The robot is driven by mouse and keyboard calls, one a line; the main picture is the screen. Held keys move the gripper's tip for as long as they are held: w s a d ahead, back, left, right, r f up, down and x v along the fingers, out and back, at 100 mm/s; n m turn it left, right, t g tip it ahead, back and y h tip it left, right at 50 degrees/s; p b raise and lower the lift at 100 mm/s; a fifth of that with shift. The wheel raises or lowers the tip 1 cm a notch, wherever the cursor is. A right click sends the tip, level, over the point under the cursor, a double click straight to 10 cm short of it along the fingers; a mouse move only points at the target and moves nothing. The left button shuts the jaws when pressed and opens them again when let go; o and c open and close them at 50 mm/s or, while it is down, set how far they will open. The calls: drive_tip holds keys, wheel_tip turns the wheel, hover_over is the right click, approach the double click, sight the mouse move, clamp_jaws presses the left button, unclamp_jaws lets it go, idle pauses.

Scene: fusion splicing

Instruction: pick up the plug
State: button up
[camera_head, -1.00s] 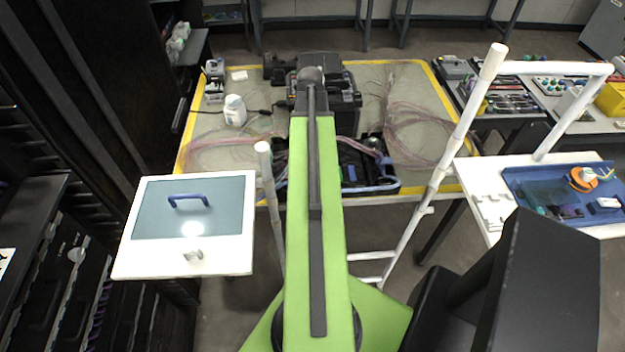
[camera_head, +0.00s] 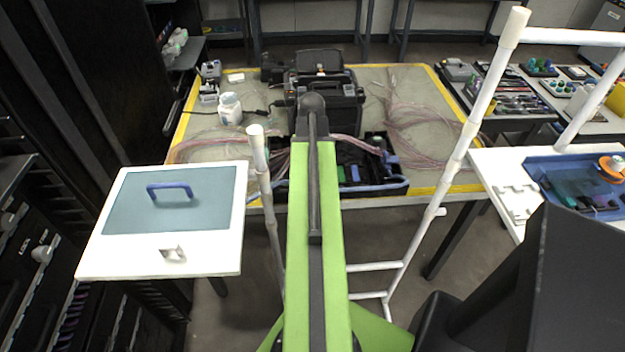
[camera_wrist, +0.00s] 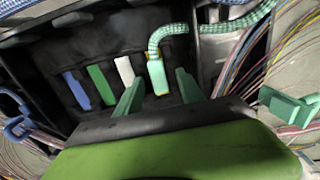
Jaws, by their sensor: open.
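In the wrist view the plug (camera_wrist: 157,75) is a light green block with yellowish edges, and a green-and-white braided cable leaves its top and bends right. It sits in a dark padded case (camera_wrist: 60,50). My gripper (camera_wrist: 160,77) is open, its two green fingers on either side of the plug with a gap each side; I cannot tell how far in front of it they are. Blue, green and white pieces stand in a row left of the plug. In the head view my arm hides the gripper and plug; the open black case (camera_head: 398,188) shows at the table's front edge.
A black machine (camera_head: 345,100) stands behind the case on the yellow-edged table (camera_head: 440,150). Loose fibres lie on both sides. A white bottle (camera_head: 230,108) is at left. White rails (camera_head: 460,150) rise right of my arm. A green clip (camera_wrist: 288,105) is at right.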

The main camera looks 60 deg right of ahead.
drive_tip(key=shift+r, duration=0.1)
drive_tip(key=shift+c, duration=0.4)
clamp_jaws()
drive_tip(key=shift+r+p, duration=0.55)
drive_tip(key=shift+p, duration=0.05)
wheel_tip(320, 180, up, 4)
drive_tip(key=p, duration=0.4)
drive_tip(key=shift+d+r, duration=0.1)
drive_tip(key=shift+r, duration=0.1)
drive_tip(key=s+d+r+p, duration=0.5)
drive_tip(key=s+d+p, duration=0.1)
drive_tip(key=s+d, duration=0.1)
drive_tip(key=shift+s+d+r, duration=0.25)
drive_tip(key=shift+s+d, duration=0.05)
drive_tip(key=shift+d, duration=0.6)
